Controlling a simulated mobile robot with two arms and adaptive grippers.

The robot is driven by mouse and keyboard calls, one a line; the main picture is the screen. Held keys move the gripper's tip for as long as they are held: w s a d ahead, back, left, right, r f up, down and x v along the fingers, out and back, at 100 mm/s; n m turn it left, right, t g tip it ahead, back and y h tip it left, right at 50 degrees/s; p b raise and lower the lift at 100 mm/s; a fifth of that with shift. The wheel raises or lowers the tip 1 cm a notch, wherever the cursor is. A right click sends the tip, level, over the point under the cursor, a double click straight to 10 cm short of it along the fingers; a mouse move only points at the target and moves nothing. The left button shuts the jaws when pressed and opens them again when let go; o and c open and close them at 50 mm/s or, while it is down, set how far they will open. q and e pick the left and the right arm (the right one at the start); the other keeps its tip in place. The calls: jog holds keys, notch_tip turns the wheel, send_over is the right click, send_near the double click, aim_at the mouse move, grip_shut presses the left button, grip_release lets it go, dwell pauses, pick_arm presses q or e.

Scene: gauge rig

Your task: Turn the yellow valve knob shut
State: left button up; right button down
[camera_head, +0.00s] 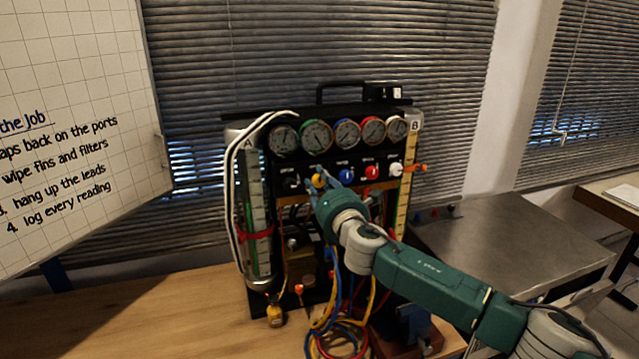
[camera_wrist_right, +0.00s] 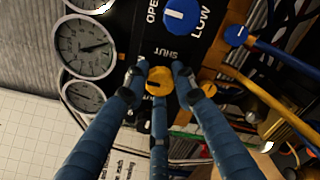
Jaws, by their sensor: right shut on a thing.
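The yellow valve knob (camera_head: 319,181) is on the black front panel of the gauge rig (camera_head: 340,158), in the row under the gauges. In the right wrist view the yellow knob (camera_wrist_right: 160,81) sits between the blue fingers of my right gripper (camera_wrist_right: 158,78), which are shut on it. The word SHUT shows on the panel beside it. In the head view my right gripper (camera_head: 318,183) reaches the panel from the lower right and partly covers the knob. The knob's exact angle is hard to tell. My left gripper is not in view.
Blue (camera_head: 346,175), red (camera_head: 372,172) and white (camera_head: 396,170) knobs sit to the right in the same row. Coloured hoses (camera_head: 345,325) hang to the wooden bench (camera_head: 185,315). A cylinder stands at the rig's left side. A whiteboard (camera_head: 70,120) is at left.

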jog(key=shift+f+m, duration=0.1)
jog(key=shift+m, duration=0.2)
jog(key=m+b, duration=0.1)
jog(key=m, duration=0.2)
jog(key=shift+f, duration=0.1)
jog(key=m+b, duration=0.1)
jog(key=m, duration=0.8)
jog(key=shift+m+b, duration=0.35)
jog(key=shift+m, duration=0.05)
jog(key=m, duration=0.4)
jog(key=shift+m, duration=0.3)
jog(key=c, duration=1.4)
grip_release()
